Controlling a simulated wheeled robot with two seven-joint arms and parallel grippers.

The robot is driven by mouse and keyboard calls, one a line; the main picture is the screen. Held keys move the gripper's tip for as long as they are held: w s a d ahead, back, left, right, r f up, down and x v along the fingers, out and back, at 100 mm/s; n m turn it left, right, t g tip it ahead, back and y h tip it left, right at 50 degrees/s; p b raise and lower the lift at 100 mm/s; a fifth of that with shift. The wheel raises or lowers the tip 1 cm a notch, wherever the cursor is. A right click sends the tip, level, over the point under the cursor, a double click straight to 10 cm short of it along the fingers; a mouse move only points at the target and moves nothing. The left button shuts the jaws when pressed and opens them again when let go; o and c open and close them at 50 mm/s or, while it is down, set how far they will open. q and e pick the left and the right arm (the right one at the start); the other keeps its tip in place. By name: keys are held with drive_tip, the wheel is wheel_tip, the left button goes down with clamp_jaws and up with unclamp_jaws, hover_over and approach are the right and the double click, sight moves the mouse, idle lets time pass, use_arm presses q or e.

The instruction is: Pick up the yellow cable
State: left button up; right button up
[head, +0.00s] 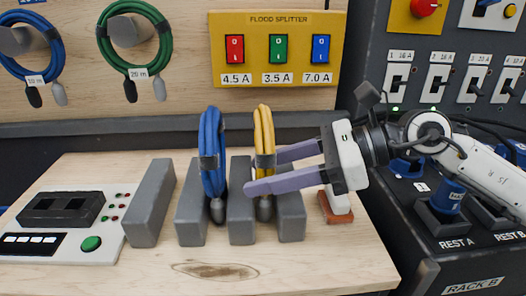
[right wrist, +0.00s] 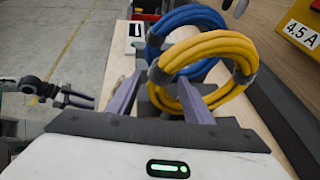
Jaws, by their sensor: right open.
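The yellow cable (head: 264,135) is a coil with a dark strap, standing upright in a slot of the grey rack (head: 241,215) on the wooden bench. My right gripper (head: 262,172) is open, reaching in from the right with its purple fingers at the strap and lower part of the coil. In the right wrist view the yellow cable (right wrist: 212,45) rises ahead of the spread fingers (right wrist: 160,82). I cannot tell whether they touch it. My left gripper (right wrist: 78,98) shows small at the left of the right wrist view, its fingers apart and empty, away from the cables.
A blue cable (head: 212,150) stands in the rack just left of the yellow one. A grey device (head: 65,225) lies at the bench's left. Blue and green coils (head: 135,40) hang on the back wall beside the flood splitter panel (head: 276,85). A dark rack cabinet (head: 440,255) stands right.

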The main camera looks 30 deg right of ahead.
drive_tip(key=shift+w+a+f, duration=0.1)
drive_tip(key=shift+w+a, duration=0.1)
drive_tip(key=shift+a, duration=0.05)
